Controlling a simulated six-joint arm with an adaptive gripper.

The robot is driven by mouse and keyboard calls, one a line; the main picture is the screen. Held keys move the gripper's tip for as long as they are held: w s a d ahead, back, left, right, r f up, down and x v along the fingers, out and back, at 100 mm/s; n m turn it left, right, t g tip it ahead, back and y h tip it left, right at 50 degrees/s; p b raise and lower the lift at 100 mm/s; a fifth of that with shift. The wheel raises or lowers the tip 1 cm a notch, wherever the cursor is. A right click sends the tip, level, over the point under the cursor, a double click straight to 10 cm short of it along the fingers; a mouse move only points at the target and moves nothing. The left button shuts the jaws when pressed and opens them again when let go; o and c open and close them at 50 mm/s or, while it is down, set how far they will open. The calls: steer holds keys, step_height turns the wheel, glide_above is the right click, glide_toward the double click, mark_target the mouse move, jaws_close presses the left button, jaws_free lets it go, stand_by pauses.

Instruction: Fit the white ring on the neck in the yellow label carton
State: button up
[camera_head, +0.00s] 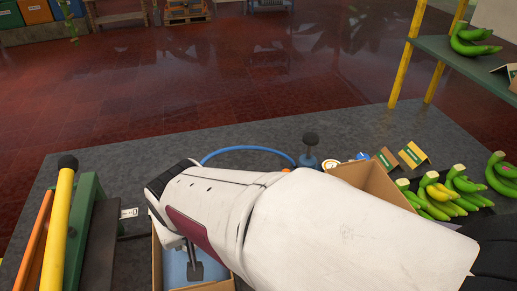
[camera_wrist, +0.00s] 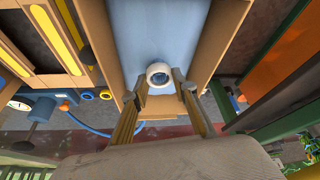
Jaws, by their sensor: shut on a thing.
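The ring is hidden there. No yellow label shows on this carton.
A second carton (camera_head: 378,182) stands right of my arm, near label cards (camera_head: 413,154) and green bananas (camera_head: 437,195). A blue hoop (camera_head: 245,149) and a dark-knobbed post (camera_head: 310,145) are behind my arm. Yellow, orange and green bars (camera_head: 60,225) stand at the left.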

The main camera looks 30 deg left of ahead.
steer(key=shift+f, duration=0.55)
steer(key=shift+f, duration=0.65)
stand_by(1.6)
steer(key=o, duration=1.2)
steer(key=shift+o, duration=0.2)
steer(key=shift+r, duration=1.6)
stand_by(0.4)
step_height(320, 180, up, 8)
steer(key=shift+r, duration=0.15)
stand_by(1.1)
